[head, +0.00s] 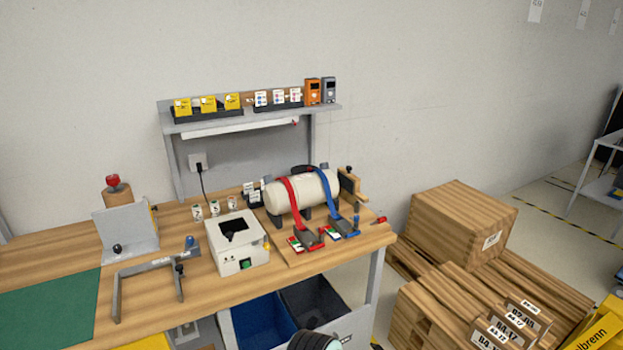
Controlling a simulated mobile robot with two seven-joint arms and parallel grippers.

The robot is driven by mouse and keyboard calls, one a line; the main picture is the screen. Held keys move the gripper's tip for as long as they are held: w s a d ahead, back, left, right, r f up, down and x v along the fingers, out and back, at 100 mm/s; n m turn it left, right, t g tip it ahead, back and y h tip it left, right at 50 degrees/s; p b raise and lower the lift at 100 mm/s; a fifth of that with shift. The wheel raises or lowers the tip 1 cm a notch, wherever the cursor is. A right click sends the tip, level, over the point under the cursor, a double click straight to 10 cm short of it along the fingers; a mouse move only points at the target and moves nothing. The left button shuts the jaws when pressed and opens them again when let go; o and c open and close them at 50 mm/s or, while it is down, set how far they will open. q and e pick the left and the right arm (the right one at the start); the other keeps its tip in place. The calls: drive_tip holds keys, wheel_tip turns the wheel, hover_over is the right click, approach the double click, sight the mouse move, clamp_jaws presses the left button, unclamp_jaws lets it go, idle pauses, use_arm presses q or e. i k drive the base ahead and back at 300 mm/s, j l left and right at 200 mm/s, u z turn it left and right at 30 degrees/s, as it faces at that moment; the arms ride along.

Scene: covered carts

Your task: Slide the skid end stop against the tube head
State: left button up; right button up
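A cream-white tube (309,192) lies on its side on a wooden skid (292,257) at the right end of the workbench. A red strap (289,193) and a blue strap (325,187) run over it to ratchets at the front. A wooden end stop (348,184) with a black knob (349,169) stands at the tube's right end. The stop looks close to the tube head, but I cannot tell whether they touch.
A white box (235,243) with a dark opening and a grey metal frame (147,268) stand left of the skid. A shelf (255,119) with cards and handheld devices rises behind. Bins (262,315) sit below the bench. Wooden crates (463,223) and pallets stand at the right.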

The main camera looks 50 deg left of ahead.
sight(349, 184)
drive_tip(key=u, duration=1.4)
drive_tip(key=i+l+z, duration=0.15)
drive_tip(key=i+l, duration=0.35)
